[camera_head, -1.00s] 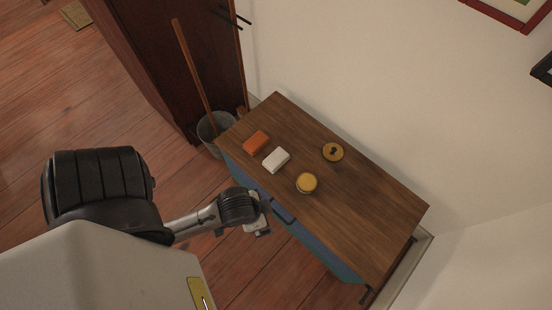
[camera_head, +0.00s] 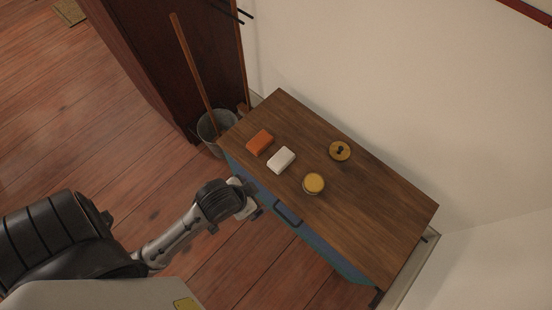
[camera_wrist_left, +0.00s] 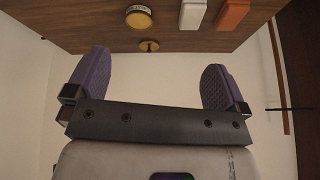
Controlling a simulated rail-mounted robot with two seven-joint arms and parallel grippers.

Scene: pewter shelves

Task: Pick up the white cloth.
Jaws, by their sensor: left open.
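The white cloth (camera_head: 281,160) is a small folded block lying flat on the wooden top of the cabinet, between an orange block and a yellow-topped jar. It also shows at the top of the left wrist view (camera_wrist_left: 193,14). My left gripper (camera_head: 249,200) is at the front edge of the cabinet, short of the cloth and apart from it. In the left wrist view its two purple-padded fingers (camera_wrist_left: 158,77) are spread wide with nothing between them. The fingertips are hard to make out in the head view. My right gripper is in neither view.
The orange block (camera_head: 260,142) lies close beside the cloth. The yellow-topped jar (camera_head: 314,184) and a round knobbed lid (camera_head: 340,151) are further right on the wooden top (camera_head: 375,210). A bucket (camera_head: 213,128) with a wooden pole stands left of the cabinet. The top's right part is clear.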

